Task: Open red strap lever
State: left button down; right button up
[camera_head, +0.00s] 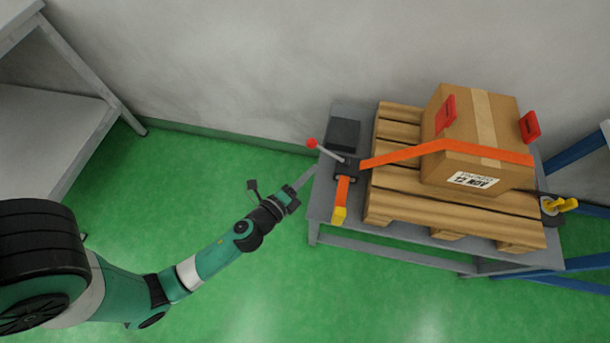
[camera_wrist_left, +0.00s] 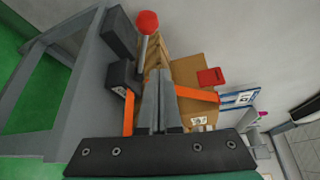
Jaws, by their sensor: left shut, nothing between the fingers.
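The strap lever is a grey rod with a red knob (camera_head: 312,143), fixed to a dark ratchet block (camera_head: 347,169) on the left of the table. The lever tilts up and to the left. An orange strap (camera_head: 405,156) runs from the block across the cardboard box (camera_head: 475,125). My left gripper (camera_head: 308,174) is shut and empty, just left of the block and below the knob in the head view. In the left wrist view the red knob (camera_wrist_left: 147,22) shows beyond the fingertips (camera_wrist_left: 158,75). I see no contact with the lever. My right gripper is not in view.
The box with red corner pieces (camera_head: 446,113) sits on a wooden pallet (camera_head: 400,199) on a grey table (camera_head: 322,205). A dark block (camera_head: 343,133) stands behind the ratchet. A yellow-handled fitting (camera_head: 562,204) is at the right. Green floor (camera_head: 290,270) in front is clear.

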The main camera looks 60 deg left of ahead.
pick_arm(q)
jog(key=shift+s+d+f+b, duration=0.15)
jog(key=shift+s+d+b, duration=0.05)
jog(key=shift+s+d, duration=0.2)
jog(key=shift+s+d+f+b, duration=0.15)
jog(key=shift+s+d, duration=0.1)
jog(key=shift+s, duration=0.25)
